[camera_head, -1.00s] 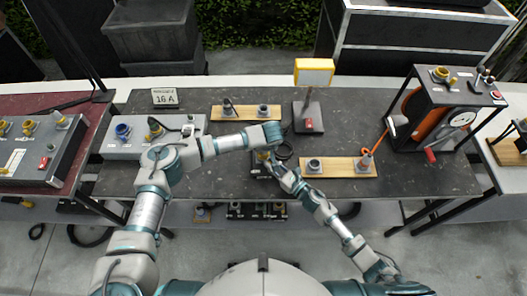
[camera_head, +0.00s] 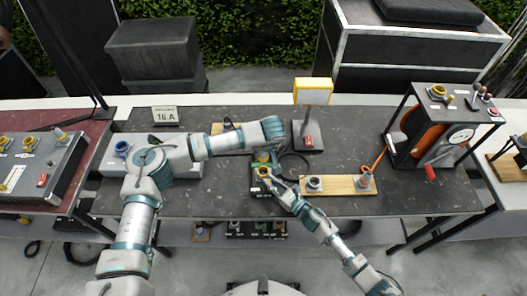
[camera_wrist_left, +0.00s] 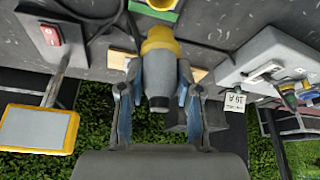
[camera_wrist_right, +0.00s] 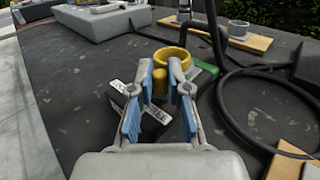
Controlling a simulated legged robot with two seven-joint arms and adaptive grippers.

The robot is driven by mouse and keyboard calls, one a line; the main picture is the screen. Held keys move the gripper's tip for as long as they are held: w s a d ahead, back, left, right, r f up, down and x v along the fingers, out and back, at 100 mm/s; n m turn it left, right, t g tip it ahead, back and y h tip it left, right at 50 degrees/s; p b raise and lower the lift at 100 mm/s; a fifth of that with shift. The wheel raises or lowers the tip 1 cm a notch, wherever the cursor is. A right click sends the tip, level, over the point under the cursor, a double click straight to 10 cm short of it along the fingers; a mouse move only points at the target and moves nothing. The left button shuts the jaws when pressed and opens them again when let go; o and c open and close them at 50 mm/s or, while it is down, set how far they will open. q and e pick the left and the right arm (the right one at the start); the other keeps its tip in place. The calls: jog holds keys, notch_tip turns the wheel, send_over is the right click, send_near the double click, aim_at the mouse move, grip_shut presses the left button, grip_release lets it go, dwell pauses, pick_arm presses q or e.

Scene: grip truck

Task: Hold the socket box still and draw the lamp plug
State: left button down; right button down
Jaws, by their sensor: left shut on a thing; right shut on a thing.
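The lamp plug (camera_wrist_left: 157,68), grey with a yellow collar, is between the fingers of my left gripper (camera_wrist_left: 160,88), which is shut on it. In the head view the left gripper (camera_head: 270,135) is above the socket box (camera_head: 261,186), a dark box with white labels. The box's yellow socket ring (camera_wrist_right: 174,59) looks open, and the plug appears apart from it. My right gripper (camera_wrist_right: 160,77) is shut on a yellow part at the box's near side; in the head view the right gripper (camera_head: 270,180) is at the box's right edge. The fingers hide part of the box.
A yellow-framed lamp (camera_head: 313,92) stands behind the box. A black cable (camera_wrist_right: 225,85) loops beside the box. A wooden board with sockets (camera_head: 338,185) lies to the right, and a grey socket unit (camera_head: 111,164) to the left. A reel frame (camera_head: 437,125) is further right.

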jog(key=c, duration=1)
grip_release()
jog(key=shift+c, duration=0.2)
jog(key=v, duration=1.2)
